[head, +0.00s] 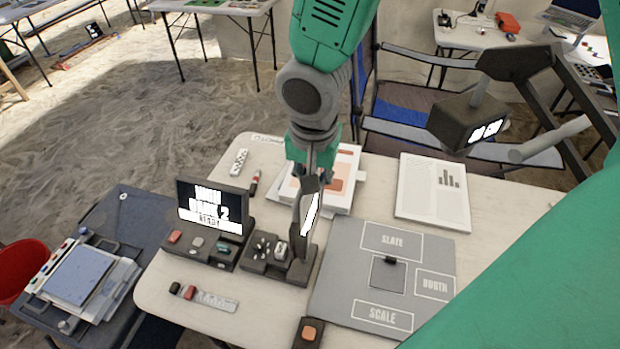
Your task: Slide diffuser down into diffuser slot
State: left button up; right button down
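A dark upright panel with a glowing white face, which I take to be the diffuser (310,214), stands at the right end of a low dark base (262,268). My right gripper (312,178) points straight down above this panel. Its fingers are close together at the panel's top edge and appear shut on it. The panel's lower end meets the base, which hides the diffuser slot. I cannot tell how deep the panel sits. My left gripper is not in view.
A dark screen unit (211,209) stands close left of the base. A grey mat (340,285) with marked zones lies to the right. White sheets (345,165) lie behind the gripper. A dark lamp-like box (468,124) hangs over the table's right rear. The pale table's (165,290) front left is partly clear.

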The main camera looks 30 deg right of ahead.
jog(key=shift+d, duration=0.3)
jog(key=shift+p, duration=0.55)
dwell(0.9)
jog(key=shift+a+f+b, duration=0.1)
jog(key=shift+f+b, duration=1)
jog(key=shift+f, duration=0.55)
jog(key=c, duration=1.6)
grip_release()
jog(key=shift+c, duration=0.2)
jog(key=r, duration=0.7)
jog(key=s+r, duration=0.1)
jog(key=r, duration=0.2)
jog(key=shift+s+a+r, duration=0.1)
jog(key=shift+a+r, duration=0.15)
jog(key=shift+r, duration=0.65)
